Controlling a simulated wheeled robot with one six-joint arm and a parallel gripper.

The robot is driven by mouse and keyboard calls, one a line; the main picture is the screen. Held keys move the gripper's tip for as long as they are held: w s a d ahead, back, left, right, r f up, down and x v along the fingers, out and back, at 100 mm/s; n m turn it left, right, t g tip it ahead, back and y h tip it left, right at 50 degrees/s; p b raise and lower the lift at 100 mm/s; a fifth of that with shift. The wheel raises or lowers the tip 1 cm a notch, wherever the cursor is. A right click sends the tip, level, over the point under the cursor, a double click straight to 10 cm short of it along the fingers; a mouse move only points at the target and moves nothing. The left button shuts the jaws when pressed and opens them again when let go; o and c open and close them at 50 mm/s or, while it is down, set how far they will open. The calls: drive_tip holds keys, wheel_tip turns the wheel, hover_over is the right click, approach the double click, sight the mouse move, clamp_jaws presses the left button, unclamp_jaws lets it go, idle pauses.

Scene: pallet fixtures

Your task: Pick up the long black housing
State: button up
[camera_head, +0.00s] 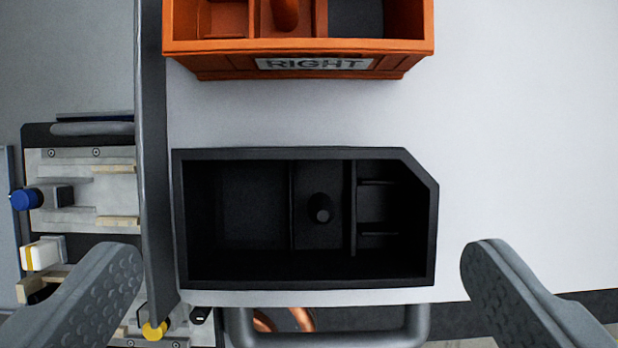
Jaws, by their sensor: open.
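The long black housing (305,154) lies on the white surface in the middle of the picture. It is an open box with inner walls, a round post (319,208) in its middle part and a cut corner at the upper right. My gripper (290,270) is open, with one textured finger at the lower left and the other at the lower right. The fingers stand wide apart, to either side of the housing's near edge, and hold nothing. I cannot tell how far above the housing they are.
An orange box (315,45) labelled RIGHT stands behind the housing. A grey upright bar (155,160) runs close along the housing's left side. Left of it is a metal fixture (90,185) with a blue knob (26,199). A grey handle (325,335) lies in front. The white surface (530,130) at right is clear.

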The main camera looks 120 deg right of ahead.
sight(307, 178)
drive_tip(key=x, duration=0.4)
drive_tip(key=shift+w+a+f, duration=0.1)
drive_tip(key=shift+w+f, duration=0.1)
drive_tip(key=shift+w, duration=0.05)
drive_tip(key=c, duration=0.8)
drive_tip(key=shift+o, duration=0.2)
